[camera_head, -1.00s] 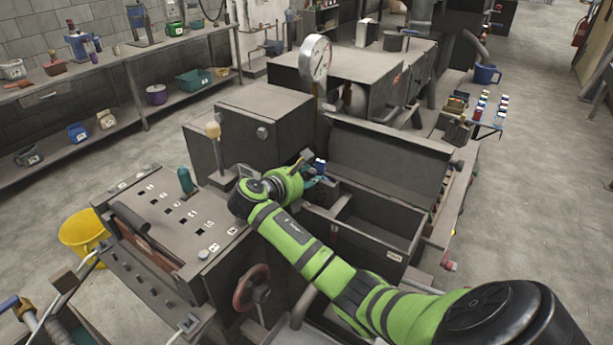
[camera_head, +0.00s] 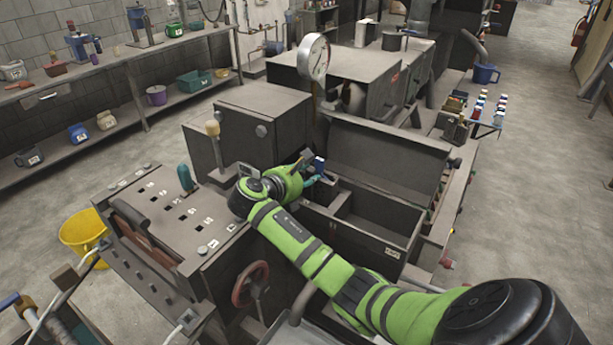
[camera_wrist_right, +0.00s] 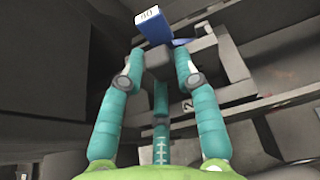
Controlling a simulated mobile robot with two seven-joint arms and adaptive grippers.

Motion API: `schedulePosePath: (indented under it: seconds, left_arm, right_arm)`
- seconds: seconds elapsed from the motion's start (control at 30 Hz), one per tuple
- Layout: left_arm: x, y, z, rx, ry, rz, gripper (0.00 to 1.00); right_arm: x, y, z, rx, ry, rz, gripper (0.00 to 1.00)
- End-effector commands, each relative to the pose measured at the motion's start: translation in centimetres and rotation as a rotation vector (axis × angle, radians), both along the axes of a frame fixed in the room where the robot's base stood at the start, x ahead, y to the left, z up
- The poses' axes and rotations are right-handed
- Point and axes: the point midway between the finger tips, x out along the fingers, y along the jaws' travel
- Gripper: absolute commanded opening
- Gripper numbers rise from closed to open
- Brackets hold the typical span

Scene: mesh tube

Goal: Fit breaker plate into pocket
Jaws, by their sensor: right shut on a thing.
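The blue piece also shows in the head view (camera_head: 318,165) at the fingertips. I cannot make out the pocket clearly; the fingers and held piece cover part of the area beyond. My left gripper is not in view.
The open trough (camera_head: 372,236) lies right of the gripper, with a raised lid (camera_head: 385,163) behind it. A pressure gauge (camera_head: 313,57) on a stem and a large box housing (camera_head: 240,130) stand close behind. Several coloured labelled pieces (camera_head: 480,108) sit at the right.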

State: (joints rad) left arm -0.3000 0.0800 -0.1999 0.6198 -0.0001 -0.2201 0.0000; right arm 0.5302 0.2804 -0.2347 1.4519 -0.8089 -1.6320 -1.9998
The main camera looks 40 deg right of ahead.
Motion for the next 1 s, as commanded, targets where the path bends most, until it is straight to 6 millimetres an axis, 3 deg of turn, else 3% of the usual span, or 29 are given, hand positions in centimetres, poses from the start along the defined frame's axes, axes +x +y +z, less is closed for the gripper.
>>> schedulePosePath:
  seconds: [0.03,0.13,0.6,1.0]
  left_arm:
    - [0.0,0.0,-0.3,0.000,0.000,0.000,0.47]
    - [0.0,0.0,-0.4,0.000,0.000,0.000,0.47]
    - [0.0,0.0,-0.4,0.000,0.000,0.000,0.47]
    - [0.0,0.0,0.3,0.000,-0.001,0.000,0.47]
  right_arm:
    - [-0.4,0.4,-2.0,-0.009,0.037,0.010,0.00]
    - [-0.4,0.4,-2.2,-0.008,0.037,0.010,0.00]
    - [-0.3,0.5,-2.3,-0.005,0.035,0.012,0.00]
    - [-0.4,0.4,-1.0,-0.006,0.038,0.010,0.00]
